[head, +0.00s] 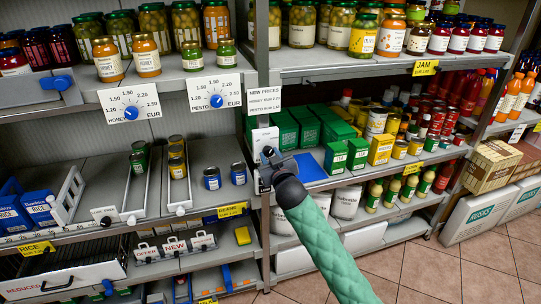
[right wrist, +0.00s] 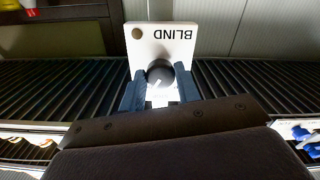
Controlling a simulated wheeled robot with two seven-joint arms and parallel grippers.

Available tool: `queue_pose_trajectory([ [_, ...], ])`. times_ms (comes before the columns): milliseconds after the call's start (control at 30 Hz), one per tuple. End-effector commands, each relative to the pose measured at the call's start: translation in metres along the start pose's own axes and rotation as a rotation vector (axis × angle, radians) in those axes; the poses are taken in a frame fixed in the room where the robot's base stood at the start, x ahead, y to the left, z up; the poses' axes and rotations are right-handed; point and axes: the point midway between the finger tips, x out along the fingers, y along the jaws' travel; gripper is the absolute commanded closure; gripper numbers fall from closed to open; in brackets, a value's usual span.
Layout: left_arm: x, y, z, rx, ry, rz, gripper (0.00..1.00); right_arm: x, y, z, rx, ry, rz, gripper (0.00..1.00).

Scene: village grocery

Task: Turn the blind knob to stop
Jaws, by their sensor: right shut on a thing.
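The white plate marked BLIND (right wrist: 172,40) shows upside down in the right wrist view, with a small brown dot in one corner. Below its lettering is the dark round blind knob (right wrist: 160,72) with a short pale mark. My right gripper (right wrist: 160,90) has its blue fingers on either side of the knob and is shut on it. In the head view the plate (head: 265,137) is on the shelf post, and my right gripper (head: 267,160) is against it, hiding the knob. My left gripper is in neither view.
Blue honey and pesto price dials (head: 216,101) are on the upper shelf edge at left. Jars stand above them. Green boxes (head: 335,157) and a blue flat item (head: 309,167) lie on the shelf just right of my gripper. The tiled floor (head: 440,265) is clear at lower right.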

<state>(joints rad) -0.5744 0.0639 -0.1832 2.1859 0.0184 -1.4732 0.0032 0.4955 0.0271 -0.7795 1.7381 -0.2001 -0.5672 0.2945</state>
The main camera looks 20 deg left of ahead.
Motion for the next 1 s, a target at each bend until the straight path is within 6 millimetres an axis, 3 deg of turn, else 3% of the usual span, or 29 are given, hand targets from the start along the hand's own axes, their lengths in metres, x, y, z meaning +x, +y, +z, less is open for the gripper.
queue_pose_trajectory([
  [500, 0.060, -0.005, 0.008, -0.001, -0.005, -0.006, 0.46, 0.000, 0.001, -0.001, -0.405, 0.000, -0.001, 0.90],
  [1000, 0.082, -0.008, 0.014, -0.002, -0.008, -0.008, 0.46, 0.000, 0.001, -0.001, -0.549, 0.001, 0.000, 0.90],
])
